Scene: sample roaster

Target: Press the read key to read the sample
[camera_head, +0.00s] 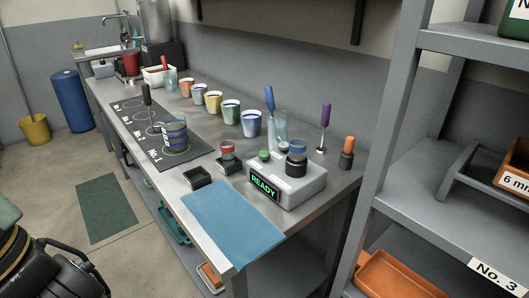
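A light grey meter box (300,190) stands on the steel bench near its right end. Its front display (264,187) shows "READY" in green letters. A round green key (264,155) sits on top at the left; no label on it is legible. A dark round part (283,149) is behind it. My gripper is not in view, so nothing of mine is seen touching the box.
A blue mat (232,222) lies in front of the box. A shelf rack (440,210) stands at the right.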

